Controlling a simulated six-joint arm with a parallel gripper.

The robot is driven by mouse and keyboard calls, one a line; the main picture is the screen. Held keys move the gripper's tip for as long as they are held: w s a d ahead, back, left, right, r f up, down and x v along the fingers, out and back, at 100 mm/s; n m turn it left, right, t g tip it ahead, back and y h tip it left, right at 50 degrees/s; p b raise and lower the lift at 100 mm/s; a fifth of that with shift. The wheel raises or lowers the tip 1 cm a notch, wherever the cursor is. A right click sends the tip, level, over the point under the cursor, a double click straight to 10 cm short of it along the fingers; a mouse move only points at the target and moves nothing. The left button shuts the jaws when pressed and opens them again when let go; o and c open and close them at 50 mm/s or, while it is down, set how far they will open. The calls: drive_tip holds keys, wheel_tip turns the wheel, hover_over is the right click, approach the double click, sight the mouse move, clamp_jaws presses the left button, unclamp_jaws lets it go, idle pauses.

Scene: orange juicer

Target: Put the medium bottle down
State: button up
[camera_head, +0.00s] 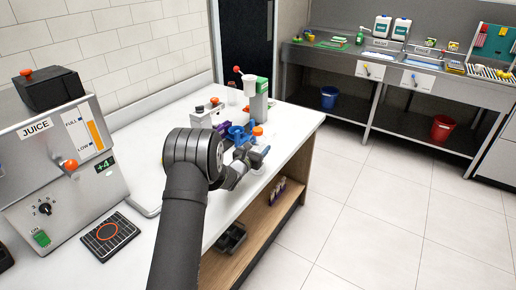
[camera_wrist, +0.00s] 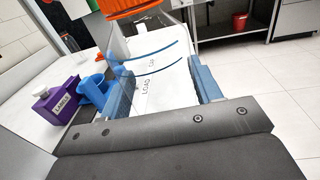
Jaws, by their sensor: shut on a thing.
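The medium bottle is pale and see-through with an orange cap (camera_head: 258,131). In the wrist view the bottle (camera_wrist: 160,78) fills the space between my blue fingertips, with blue lines and the word LOAD on it and the orange cap at the top edge. My gripper (camera_head: 254,156) is shut on the bottle near the front right edge of the white counter (camera_head: 150,235); it also shows in the wrist view (camera_wrist: 165,90). My arm and fingers hide part of the bottle in the head view. I cannot tell whether its base touches the counter.
The juice machine (camera_head: 65,160) is at the left. Open floor lies right of the counter.

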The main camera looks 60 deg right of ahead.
sight(258, 141)
drive_tip(key=o, duration=1)
drive_tip(key=shift+o, duration=0.2)
drive_tip(key=shift+r, duration=0.1)
drive_tip(key=s+a, duration=0.1)
drive_tip(key=a, duration=1.1)
drive_tip(key=d, duration=0.7)
drive_tip(key=w+d, duration=0.1)
drive_tip(key=d, duration=0.3)
drive_tip(key=shift+d, duration=0.6)
drive_tip(key=shift+a+r, duration=0.1)
drive_tip(key=shift+r, duration=1.3)
